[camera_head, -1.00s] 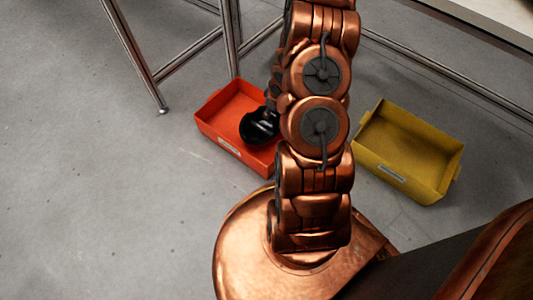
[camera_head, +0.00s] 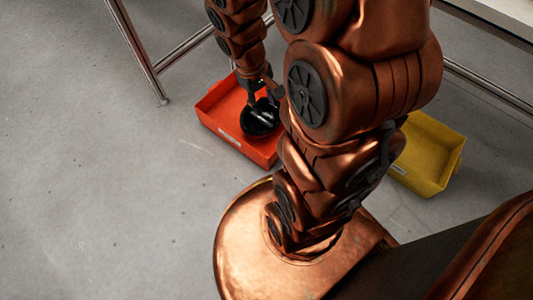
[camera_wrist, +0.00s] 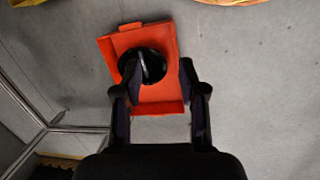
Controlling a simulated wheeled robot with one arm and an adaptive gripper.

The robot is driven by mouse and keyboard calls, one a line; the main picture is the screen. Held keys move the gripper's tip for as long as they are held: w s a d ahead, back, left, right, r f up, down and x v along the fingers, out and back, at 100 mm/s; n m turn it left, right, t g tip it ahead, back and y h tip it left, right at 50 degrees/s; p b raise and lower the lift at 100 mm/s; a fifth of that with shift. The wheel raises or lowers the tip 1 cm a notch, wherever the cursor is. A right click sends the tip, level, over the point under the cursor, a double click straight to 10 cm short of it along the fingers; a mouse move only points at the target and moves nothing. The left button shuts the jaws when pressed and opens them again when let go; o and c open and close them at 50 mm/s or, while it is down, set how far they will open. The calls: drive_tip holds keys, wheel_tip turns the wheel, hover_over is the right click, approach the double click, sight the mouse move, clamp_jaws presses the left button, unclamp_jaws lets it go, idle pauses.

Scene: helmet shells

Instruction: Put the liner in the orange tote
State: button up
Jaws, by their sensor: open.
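The liner (camera_head: 256,122) is a glossy black rounded piece. It lies inside the orange tote (camera_head: 208,119), on the tote's floor as far as I can tell. In the wrist view the liner (camera_wrist: 140,66) sits within the walls of the tote (camera_wrist: 158,107), towards its far side. My gripper (camera_head: 264,100) is above the tote and partly covers the liner in the head view. In the wrist view my gripper (camera_wrist: 158,72) has its fingers spread apart, with nothing held between them. My arm hides the tote's right side in the head view.
A yellow tote (camera_head: 435,150) stands on the floor to the right, partly hidden by my arm. Metal table legs (camera_head: 138,50) stand behind the orange tote, and a table edge (camera_head: 500,18) is at the upper right. The grey floor at left is clear.

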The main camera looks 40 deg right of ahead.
drive_tip(key=s+a+r+g+y, duration=0.1)
drive_tip(key=s+a+r, duration=0.3)
drive_tip(key=s+a, duration=0.2)
drive_tip(key=s+a+r+g+y, duration=0.1)
drive_tip(key=s+a+r, duration=0.3)
drive_tip(key=s, duration=0.6)
drive_tip(key=shift+s+a+r, duration=0.25)
drive_tip(key=shift+s+a, duration=0.05)
drive_tip(key=shift+a, duration=0.8)
drive_tip(key=shift+r, duration=0.1)
drive_tip(key=w+r+t+p, duration=0.2)
drive_tip(key=w+r+p, duration=0.25)
drive_tip(key=r, duration=0.35)
drive_tip(key=w+a+r+t+p, duration=0.1)
drive_tip(key=w+r+t+p, duration=0.1)
drive_tip(key=w+r+p, duration=0.45)
drive_tip(key=w+r+t+p, duration=0.1)
drive_tip(key=w+r+p, duration=0.15)
drive_tip(key=r, duration=0.75)
drive_tip(key=s+d+r+g+p, duration=0.1)
drive_tip(key=s+r+g+p, duration=0.2)
drive_tip(key=s+r+p, duration=0.9)
drive_tip(key=r+p, duration=0.1)
drive_tip(key=p, duration=1)
drive_tip(key=shift+d+r+m, duration=0.15)
drive_tip(key=shift+r+m, duration=0.15)
